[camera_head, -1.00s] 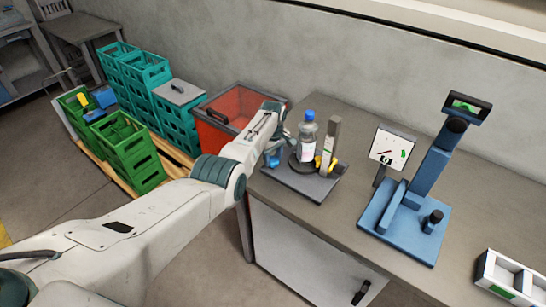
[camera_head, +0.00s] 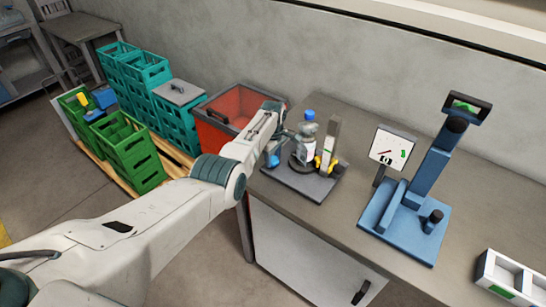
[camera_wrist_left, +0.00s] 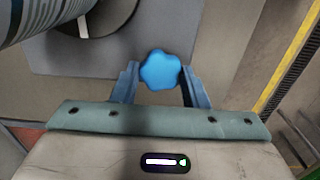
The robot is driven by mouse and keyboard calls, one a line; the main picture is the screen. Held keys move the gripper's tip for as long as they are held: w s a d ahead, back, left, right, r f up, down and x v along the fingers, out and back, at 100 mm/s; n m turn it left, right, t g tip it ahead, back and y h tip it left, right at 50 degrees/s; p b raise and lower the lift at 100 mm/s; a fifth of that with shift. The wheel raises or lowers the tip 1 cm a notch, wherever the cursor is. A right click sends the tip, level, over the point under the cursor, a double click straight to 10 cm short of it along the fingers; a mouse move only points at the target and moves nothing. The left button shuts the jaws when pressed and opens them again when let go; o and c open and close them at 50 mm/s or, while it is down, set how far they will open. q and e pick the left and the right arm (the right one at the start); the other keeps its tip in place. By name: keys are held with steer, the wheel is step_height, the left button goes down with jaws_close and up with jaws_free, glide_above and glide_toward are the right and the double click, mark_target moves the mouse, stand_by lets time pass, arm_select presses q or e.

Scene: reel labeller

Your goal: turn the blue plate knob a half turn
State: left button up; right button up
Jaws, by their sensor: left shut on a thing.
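The blue knob (camera_wrist_left: 160,70), lobed like a flower, sits between the two fingers of my left gripper (camera_wrist_left: 160,90) in the left wrist view. The gripper is shut on it. In the head view my left gripper (camera_head: 276,150) reaches the left end of a dark base plate (camera_head: 315,190), and only a little of the blue knob (camera_head: 272,160) shows beneath it. A clear bottle (camera_head: 307,140) with a blue cap and pale label stands upright on the round dark plate (camera_head: 297,162) beside the gripper. My right gripper is not in view.
A grey post (camera_head: 330,135) with a yellow part stands just right of the bottle. Further right are a small dial sign (camera_head: 388,147) and a blue press-like stand (camera_head: 410,220). A red bin (camera_head: 230,110) and green crates stand left of the table.

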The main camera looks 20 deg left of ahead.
mark_target(273, 159)
arm_select(q)
steer(key=o, duration=1)
steer(key=shift+r, duration=0.1)
steer(key=shift+r, duration=0.1)
steer(key=shift+w+r, duration=0.1)
steer(key=shift+r, duration=0.15)
step_height(273, 159, up, 10)
steer(key=shift+r+b, duration=0.1)
steer(key=shift+b, duration=0.6)
